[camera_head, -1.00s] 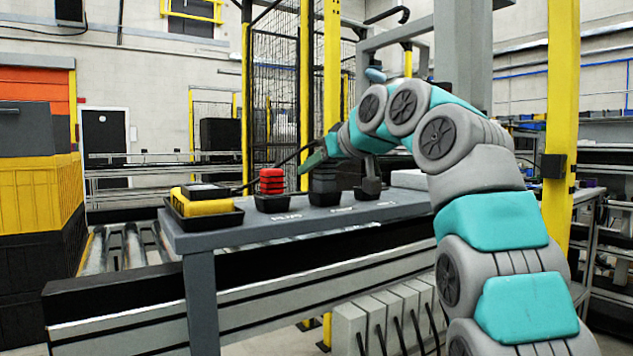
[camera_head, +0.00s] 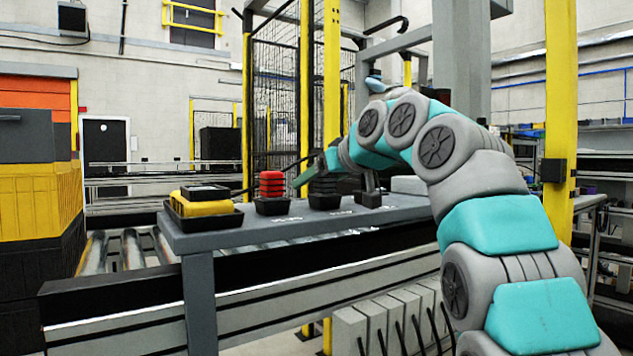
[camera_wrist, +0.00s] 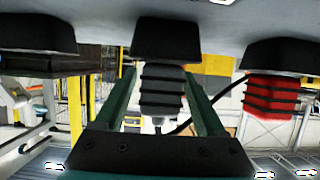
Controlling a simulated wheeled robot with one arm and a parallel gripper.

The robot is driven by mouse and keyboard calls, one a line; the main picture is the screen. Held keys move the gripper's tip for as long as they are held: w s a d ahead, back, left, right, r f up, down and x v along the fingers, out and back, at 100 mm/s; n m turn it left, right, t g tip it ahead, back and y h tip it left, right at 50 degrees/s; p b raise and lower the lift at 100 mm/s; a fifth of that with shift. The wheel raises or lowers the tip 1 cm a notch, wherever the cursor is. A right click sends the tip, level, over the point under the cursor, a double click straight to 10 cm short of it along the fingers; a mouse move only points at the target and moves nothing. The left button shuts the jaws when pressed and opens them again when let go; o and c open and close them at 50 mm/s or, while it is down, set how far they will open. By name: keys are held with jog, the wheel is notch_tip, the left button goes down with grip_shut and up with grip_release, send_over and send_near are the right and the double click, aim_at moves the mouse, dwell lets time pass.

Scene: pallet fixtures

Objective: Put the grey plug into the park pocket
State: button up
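The grey plug (camera_head: 323,187), ribbed with dark bands, stands upright in the middle black pocket (camera_head: 325,202) on the grey bench. In the wrist view, which is upside down, the grey plug (camera_wrist: 162,90) sits between the two teal fingers of my gripper (camera_wrist: 168,100). The fingers are apart, one on each side of it, with a narrow gap visible on the left; I see no firm grip. The pocket labels are too small to read, so I cannot tell which is the park pocket.
A red ribbed plug (camera_head: 271,184) stands in the pocket to the left; it also shows in the wrist view (camera_wrist: 270,96). Another black pocket (camera_head: 368,198) is to the right, its contents unclear. A yellow and black device (camera_head: 203,205) lies at the bench's left end.

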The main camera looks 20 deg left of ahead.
jog(key=shift+r, duration=0.25)
jog(key=shift+s+d, duration=0.2)
jog(key=shift+d, duration=0.05)
jog(key=v, duration=1.1)
jog(key=shift+s+b, duration=0.15)
jog(key=shift+b, duration=0.3)
jog(key=shift+d, duration=0.1)
